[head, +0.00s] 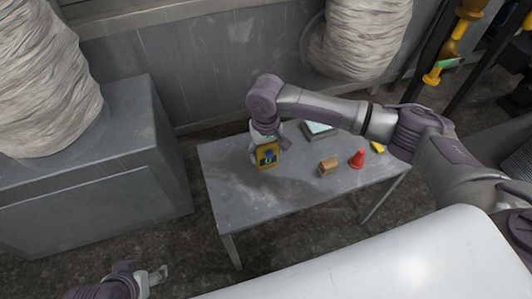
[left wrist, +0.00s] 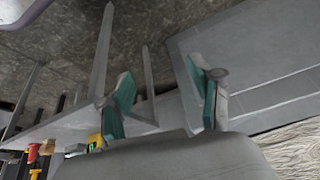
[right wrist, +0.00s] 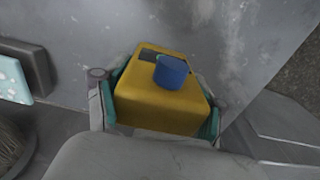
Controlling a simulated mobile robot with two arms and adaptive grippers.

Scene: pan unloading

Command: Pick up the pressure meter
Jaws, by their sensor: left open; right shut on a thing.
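The pressure meter (head: 267,157) is a yellow box with a dark face and a blue part on it, near the left part of the grey table (head: 235,199). My right gripper (head: 264,143) is shut on it from above. In the right wrist view the meter (right wrist: 160,105) sits between the two teal-padded fingers (right wrist: 165,112). I cannot tell whether its base touches the table. My left gripper (head: 152,277) is open and empty, low at the left, away from the table. Its spread fingers show in the left wrist view (left wrist: 167,95), with the meter (left wrist: 95,142) partly hidden behind one.
To the right on the table are a brown block (head: 328,166), a red cone (head: 357,159), a small yellow item (head: 377,147) and a grey device with a pale top (head: 318,129). A grey cabinet (head: 95,185) stands left. The table's front left is clear.

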